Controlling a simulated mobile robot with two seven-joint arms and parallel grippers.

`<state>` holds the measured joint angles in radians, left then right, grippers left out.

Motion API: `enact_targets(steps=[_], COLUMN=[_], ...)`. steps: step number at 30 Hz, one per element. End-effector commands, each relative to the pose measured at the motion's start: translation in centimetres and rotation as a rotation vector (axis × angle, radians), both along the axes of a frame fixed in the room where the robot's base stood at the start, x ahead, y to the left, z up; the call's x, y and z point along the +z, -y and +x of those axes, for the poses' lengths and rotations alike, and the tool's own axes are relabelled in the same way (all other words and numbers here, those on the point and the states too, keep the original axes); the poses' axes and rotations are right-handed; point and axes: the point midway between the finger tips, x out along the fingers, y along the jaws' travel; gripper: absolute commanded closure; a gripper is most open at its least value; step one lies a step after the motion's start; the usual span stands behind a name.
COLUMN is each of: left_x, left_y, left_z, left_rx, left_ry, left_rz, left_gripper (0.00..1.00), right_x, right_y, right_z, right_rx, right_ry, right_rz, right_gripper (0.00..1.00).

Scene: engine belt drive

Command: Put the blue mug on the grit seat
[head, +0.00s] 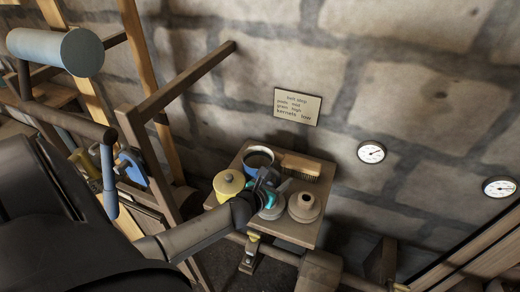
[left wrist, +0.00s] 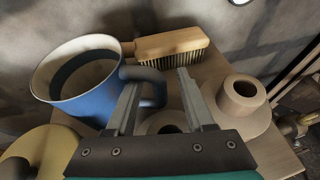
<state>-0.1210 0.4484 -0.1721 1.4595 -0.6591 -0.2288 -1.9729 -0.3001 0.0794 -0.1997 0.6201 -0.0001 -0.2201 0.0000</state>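The blue mug (head: 257,157) stands upright on a small wooden table; its dark inside shows. In the left wrist view the mug (left wrist: 92,104) is at the left, with its dark handle (left wrist: 157,88) towards my fingers. My left gripper (left wrist: 160,97) is open; its left finger overlaps the handle in the picture, and I cannot tell if they touch. In the head view my left gripper (head: 267,182) is just in front of the mug. My right gripper is not in view. I cannot tell which part is the grit seat.
On the table (head: 297,237) are a yellow lidded pot (head: 228,184), a wooden brush (head: 302,165), a tan stepped pulley (head: 304,207) and a pale round part (head: 272,211) below my gripper. A sign (head: 298,106) and gauges (head: 371,152) are on the stone wall. A wooden frame (head: 152,150) stands left.

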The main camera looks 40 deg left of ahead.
Motion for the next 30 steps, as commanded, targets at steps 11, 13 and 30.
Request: enact_targets(steps=[11,13,30], left_x=[0.0,0.01,0.0], left_y=[-0.01,-0.01,-0.02], left_z=[-0.03,-0.04,-0.05], left_rx=[0.0,0.0,0.001], left_ry=[0.0,0.0,0.0], left_rz=[0.0,0.0,0.0], left_gripper=[0.9,0.98,1.0], right_x=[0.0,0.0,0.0], right_y=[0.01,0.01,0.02], right_z=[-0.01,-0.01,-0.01], right_rx=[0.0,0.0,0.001], right_ry=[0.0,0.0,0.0], right_rz=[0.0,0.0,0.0], right_gripper=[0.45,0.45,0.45])
